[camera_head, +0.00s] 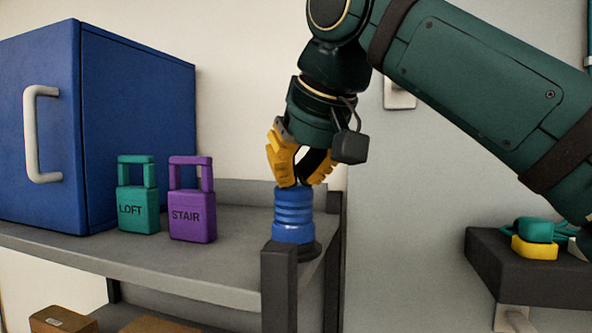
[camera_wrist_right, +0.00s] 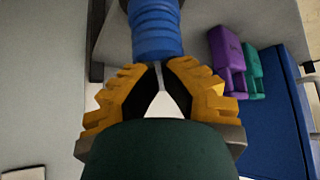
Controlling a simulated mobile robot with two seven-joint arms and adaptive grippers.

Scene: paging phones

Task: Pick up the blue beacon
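The blue beacon (camera_head: 293,216) is a ribbed blue cylinder on a dark round base. It stands upright at the right front corner of the grey shelf (camera_head: 165,266), and its upper part shows in the wrist view (camera_wrist_right: 156,30). My right gripper (camera_head: 303,183) points down directly over the beacon, its yellow fingertips at the beacon's top. In the wrist view the right gripper's fingertips (camera_wrist_right: 158,67) are partly apart with an empty gap between them. Whether they touch the beacon is unclear. My left gripper is out of view.
A purple STAIR padlock (camera_head: 192,212) and a teal LOFT padlock (camera_head: 138,211) stand left of the beacon. A blue cabinet (camera_head: 55,130) is farther left. A dark shelf post (camera_head: 279,290) rises in front of the beacon. A dark wall ledge (camera_head: 500,272) holds teal and yellow items at right.

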